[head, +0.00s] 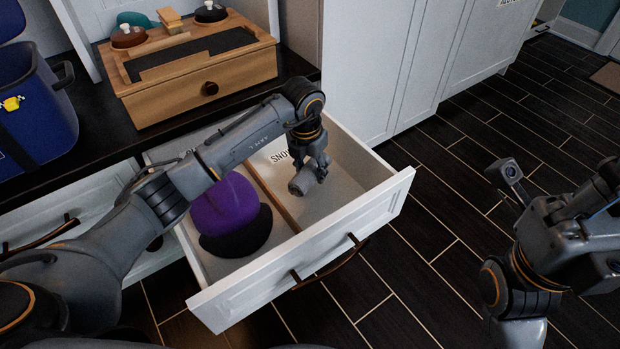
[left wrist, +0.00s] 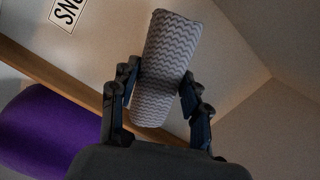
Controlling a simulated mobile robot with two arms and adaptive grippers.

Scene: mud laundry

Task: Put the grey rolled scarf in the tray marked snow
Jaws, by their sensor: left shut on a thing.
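The grey rolled scarf (head: 302,184) has a zigzag pattern, clear in the left wrist view (left wrist: 168,60). My left gripper (head: 316,165) points down into the open drawer and is shut on the scarf, with fingers on both sides of it in the left wrist view (left wrist: 160,105). The scarf is over or in the drawer's right compartment, the tray marked SNOW (head: 338,180); I cannot tell whether it touches the bottom.
A wooden box (head: 200,88) and a blue bin (head: 35,110) stand on the dark counter above. Dark floor lies open to the right.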

